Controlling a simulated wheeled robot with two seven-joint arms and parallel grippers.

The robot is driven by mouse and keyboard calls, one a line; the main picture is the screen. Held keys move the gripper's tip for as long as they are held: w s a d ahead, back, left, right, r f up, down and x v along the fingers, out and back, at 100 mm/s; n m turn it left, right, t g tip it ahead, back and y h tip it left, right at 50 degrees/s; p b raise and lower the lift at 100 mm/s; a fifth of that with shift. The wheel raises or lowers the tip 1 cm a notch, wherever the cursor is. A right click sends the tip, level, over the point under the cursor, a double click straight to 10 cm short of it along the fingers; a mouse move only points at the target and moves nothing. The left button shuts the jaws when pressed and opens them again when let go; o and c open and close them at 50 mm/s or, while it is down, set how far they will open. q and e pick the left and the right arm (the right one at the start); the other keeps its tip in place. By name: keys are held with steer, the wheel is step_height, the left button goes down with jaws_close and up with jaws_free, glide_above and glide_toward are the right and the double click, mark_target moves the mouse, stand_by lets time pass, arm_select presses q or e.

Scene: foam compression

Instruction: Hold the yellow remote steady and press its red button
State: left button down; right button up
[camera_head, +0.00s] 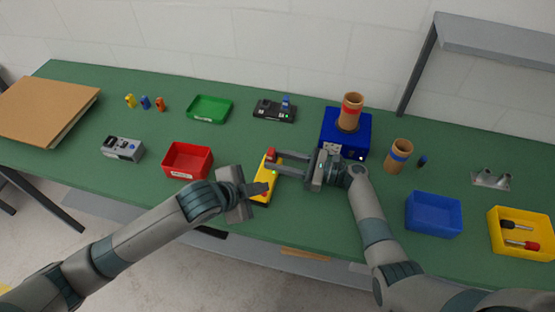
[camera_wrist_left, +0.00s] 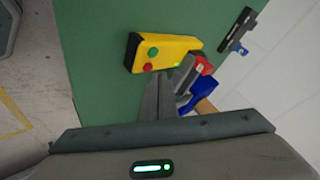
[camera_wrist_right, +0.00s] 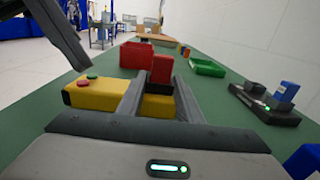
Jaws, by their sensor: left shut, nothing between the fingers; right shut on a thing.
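The yellow remote (camera_head: 262,190) lies on the green table, its length running away from me. In the left wrist view the remote (camera_wrist_left: 182,45) shows a green button (camera_wrist_left: 153,52), a red button (camera_wrist_left: 148,67) and a small green light. A red block (camera_wrist_right: 162,70) stands at its far end.
A red tray (camera_head: 187,160) stands left of the remote. A blue box (camera_head: 345,134) with a brown cylinder stands behind my right gripper. A green tray (camera_head: 210,108) and a black device (camera_head: 274,110) lie farther back. A blue tray (camera_head: 433,214) stands at right.

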arm_select(q)
steer(key=shift+r, duration=2.95)
arm_select(e)
steer(key=o, duration=1.3)
steer(key=shift+v, duration=3.75)
arm_select(q)
steer(key=shift+s, duration=0.1)
arm_select(e)
steer(key=shift+s, duration=0.1)
